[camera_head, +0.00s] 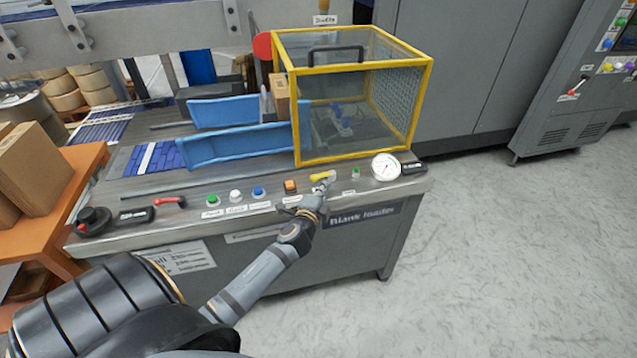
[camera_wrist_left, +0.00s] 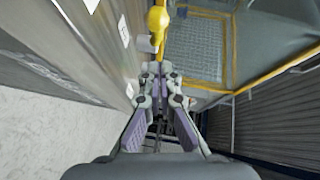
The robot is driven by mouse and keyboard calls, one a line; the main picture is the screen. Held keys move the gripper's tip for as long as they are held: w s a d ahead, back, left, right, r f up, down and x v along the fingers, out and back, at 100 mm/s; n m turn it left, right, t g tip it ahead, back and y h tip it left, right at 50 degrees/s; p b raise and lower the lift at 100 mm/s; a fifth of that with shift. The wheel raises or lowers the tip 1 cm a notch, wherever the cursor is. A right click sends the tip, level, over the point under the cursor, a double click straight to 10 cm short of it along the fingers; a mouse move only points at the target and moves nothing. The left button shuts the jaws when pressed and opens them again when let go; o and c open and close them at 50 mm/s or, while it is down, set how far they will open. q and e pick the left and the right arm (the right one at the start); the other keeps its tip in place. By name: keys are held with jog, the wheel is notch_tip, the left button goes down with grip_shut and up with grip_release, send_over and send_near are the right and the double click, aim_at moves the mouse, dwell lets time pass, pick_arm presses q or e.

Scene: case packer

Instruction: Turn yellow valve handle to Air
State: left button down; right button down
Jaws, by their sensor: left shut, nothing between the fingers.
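The yellow valve handle (camera_head: 322,176) sits on the metal panel of the machine, in front of the yellow-framed guard box. In the left wrist view the yellow handle (camera_wrist_left: 158,20) shows at the top, just beyond my fingertips. My left gripper (camera_head: 326,186) is shut and empty, close to the handle on its near side. In the left wrist view its fingertips (camera_wrist_left: 154,68) meet just below the handle; whether they touch it I cannot tell. The label wording beside the handle is too small to read. My right gripper is not in view.
The guard box (camera_head: 430,95) stands right behind the handle. A pressure gauge (camera_head: 385,167) is to the right. An orange switch (camera_head: 290,186), several push buttons and a red lever (camera_head: 169,202) are to the left. Open floor (camera_head: 500,260) lies to the right.

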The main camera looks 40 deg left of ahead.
aim_at(315, 178)
pick_arm(q)
jog(key=shift+w+a+f, duration=0.15)
jog(key=shift+w+a, duration=0.1)
jog(key=shift+a, duration=0.35)
jog(key=shift+w+a+f, duration=0.15)
jog(key=shift+w+a, duration=0.1)
jog(key=shift+a, duration=0.3)
jog(key=shift+w+a, duration=0.15)
jog(key=shift+a, duration=0.2)
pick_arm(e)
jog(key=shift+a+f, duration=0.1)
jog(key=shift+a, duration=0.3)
pick_arm(q)
jog(key=shift+w+a+f+m+h, duration=0.1)
jog(key=shift+a+m+h, duration=0.25)
jog(key=shift+h, duration=0.1)
jog(key=shift+w+a+f+m+h, duration=0.1)
jog(key=shift+a+m+h, duration=0.15)
jog(key=shift+a+h, duration=0.15)
jog(key=shift+w+a, duration=0.1)
jog(key=shift+a, duration=0.15)
jog(key=shift+r, duration=0.3)
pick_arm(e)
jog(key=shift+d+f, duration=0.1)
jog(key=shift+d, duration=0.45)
